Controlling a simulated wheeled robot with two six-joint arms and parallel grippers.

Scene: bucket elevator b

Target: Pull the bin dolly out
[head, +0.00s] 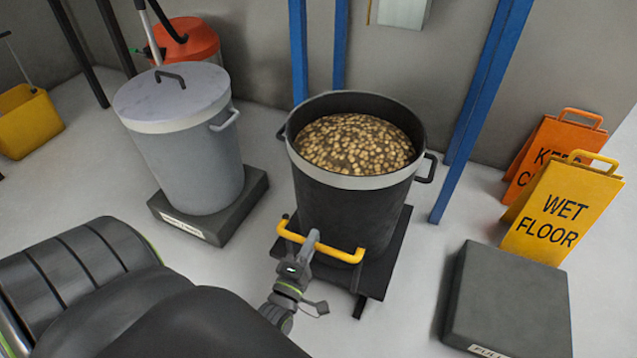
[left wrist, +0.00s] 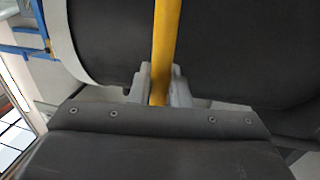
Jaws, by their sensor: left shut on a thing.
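The bin dolly (head: 377,279) is a dark low platform bearing a black bin (head: 345,205) filled with tan pellets. A yellow handle bar (head: 345,253) stands across its near side. My left gripper (head: 309,240) is shut on this bar, left of its middle. In the left wrist view the yellow bar (left wrist: 166,50) runs between the grey fingers (left wrist: 158,86), with the dark bin wall behind it. My right gripper is in neither view.
A lidded grey bin (head: 190,150) stands on a dark block (head: 240,212) to the left. Blue posts (head: 470,110) rise behind the dolly. An empty grey block (head: 510,300) and a wet floor sign (head: 550,212) are at right. Bare floor lies between dolly and block.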

